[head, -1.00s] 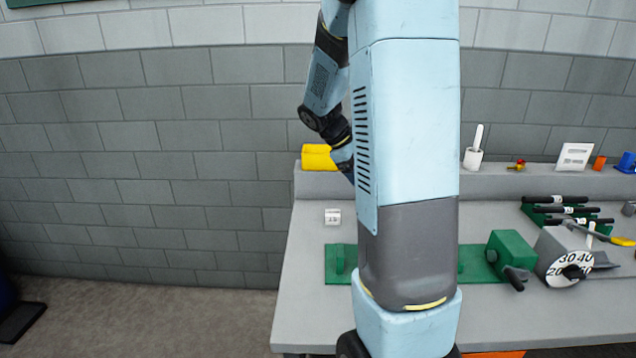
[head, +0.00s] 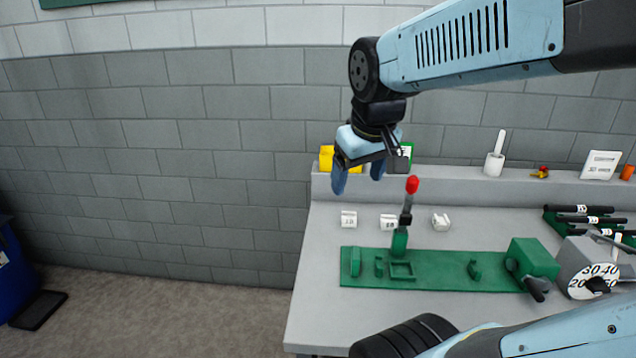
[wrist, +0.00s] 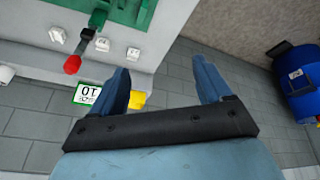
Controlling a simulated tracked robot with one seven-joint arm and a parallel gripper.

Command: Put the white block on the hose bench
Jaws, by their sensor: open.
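Three small white blocks stand on the grey bench behind a green fixture plate: a left one (head: 348,219), a middle one (head: 389,222) beside the lever, and a right one (head: 441,221). I cannot tell which one the task means. They also show at the upper left of the wrist view (wrist: 133,53). The bench (head: 325,290) carries the green fixture (head: 450,283) with a red-tipped lever (head: 411,186). My gripper (head: 359,180) is open and empty, pointing down, above the bench's back left part and apart from the blocks. Its spread fingers show in the wrist view (wrist: 163,75).
A raised ledge (head: 470,180) along the back holds a yellow object (head: 326,158), a white cup (head: 494,163) and a white card (head: 601,164). Black-handled tools (head: 585,210) and a numbered dial (head: 594,281) stand right. A blue bin (wrist: 298,85) stands on the floor.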

